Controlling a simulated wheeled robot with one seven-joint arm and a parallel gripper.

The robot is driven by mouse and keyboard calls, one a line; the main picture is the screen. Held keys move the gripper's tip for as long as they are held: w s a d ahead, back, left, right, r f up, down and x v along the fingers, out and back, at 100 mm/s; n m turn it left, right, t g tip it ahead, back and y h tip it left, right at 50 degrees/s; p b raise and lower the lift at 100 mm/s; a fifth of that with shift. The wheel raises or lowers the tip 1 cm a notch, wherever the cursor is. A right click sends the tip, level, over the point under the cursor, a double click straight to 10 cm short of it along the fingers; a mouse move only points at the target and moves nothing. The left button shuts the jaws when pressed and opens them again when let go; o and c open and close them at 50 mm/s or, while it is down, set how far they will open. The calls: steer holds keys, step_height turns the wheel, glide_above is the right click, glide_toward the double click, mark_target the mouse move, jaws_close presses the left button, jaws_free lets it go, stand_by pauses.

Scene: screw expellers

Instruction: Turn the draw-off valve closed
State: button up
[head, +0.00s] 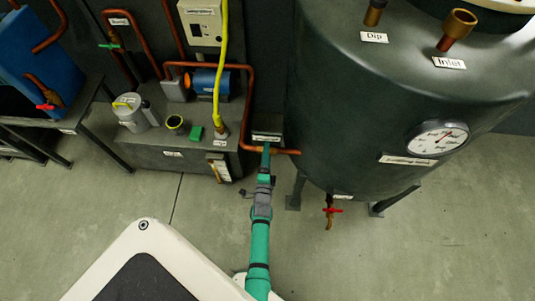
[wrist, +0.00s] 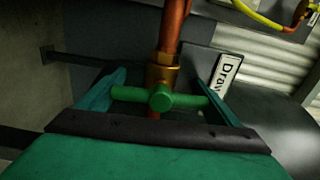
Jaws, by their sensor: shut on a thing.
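The draw-off valve has a green bar handle (wrist: 160,98) with a round hub, on a brass body (wrist: 161,72) in a copper pipe (wrist: 174,25). In the wrist view the bar lies crosswise to the pipe. My gripper (wrist: 162,88) is shut on the handle, one teal finger at each end of the bar. In the head view my gripper (head: 266,152) reaches the copper pipe beside the big dark tank (head: 350,110) and hides the valve. A label starting "Draw" (wrist: 226,72) sits beside the valve in the wrist view.
A red-handled tap (head: 331,211) hangs under the tank.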

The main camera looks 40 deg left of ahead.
steer(key=shift+m, duration=0.4)
steer(key=o, duration=0.9)
steer(key=shift+d, duration=0.1)
steer(key=v, duration=1)
steer(key=shift+s+d, duration=0.15)
steer(key=shift+s, duration=0.15)
steer(key=shift+s, duration=0.1)
